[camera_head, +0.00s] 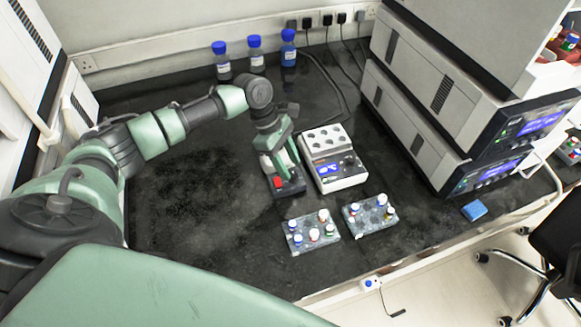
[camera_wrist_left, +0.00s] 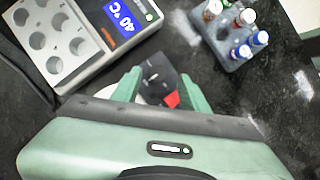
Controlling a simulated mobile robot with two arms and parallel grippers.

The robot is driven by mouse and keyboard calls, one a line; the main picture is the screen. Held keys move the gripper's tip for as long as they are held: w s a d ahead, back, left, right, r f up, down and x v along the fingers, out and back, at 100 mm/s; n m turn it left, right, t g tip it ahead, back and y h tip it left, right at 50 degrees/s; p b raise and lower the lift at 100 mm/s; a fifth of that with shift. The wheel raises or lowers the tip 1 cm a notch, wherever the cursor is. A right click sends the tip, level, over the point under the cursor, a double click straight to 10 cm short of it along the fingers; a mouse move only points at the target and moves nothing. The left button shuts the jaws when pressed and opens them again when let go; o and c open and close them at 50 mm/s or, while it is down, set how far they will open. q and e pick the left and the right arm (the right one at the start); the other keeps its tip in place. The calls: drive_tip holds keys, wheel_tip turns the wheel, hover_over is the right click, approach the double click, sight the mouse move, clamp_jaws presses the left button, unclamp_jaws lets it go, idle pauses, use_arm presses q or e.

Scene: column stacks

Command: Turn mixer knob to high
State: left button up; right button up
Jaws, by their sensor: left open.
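The mixer (camera_head: 287,187) is a small dark unit with a red part at its front, standing left of the heating block. In the left wrist view, its dark top (camera_wrist_left: 158,72) shows a small pale mark and a red patch (camera_wrist_left: 172,99) between my fingers. My left gripper (camera_head: 281,160) is above the mixer, pointing down. In the left wrist view, its two green fingers (camera_wrist_left: 159,78) are apart, with nothing seen held between them. The gripper body hides part of the mixer. I cannot tell whether the fingers touch the knob. My right gripper is not in view.
The white heating block (camera_head: 338,172) with a blue display stands close right of the mixer. Two vial racks (camera_head: 325,236) (camera_head: 381,223) stand in front. Blue-capped bottles (camera_head: 255,55) line the back. Stacked instruments (camera_head: 440,120) stand right. The bench's left part is clear.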

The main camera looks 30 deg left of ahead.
sight(294, 174)
use_arm(q)
drive_tip(key=x, duration=0.3)
drive_tip(key=shift+w+a+f, duration=0.1)
clamp_jaws()
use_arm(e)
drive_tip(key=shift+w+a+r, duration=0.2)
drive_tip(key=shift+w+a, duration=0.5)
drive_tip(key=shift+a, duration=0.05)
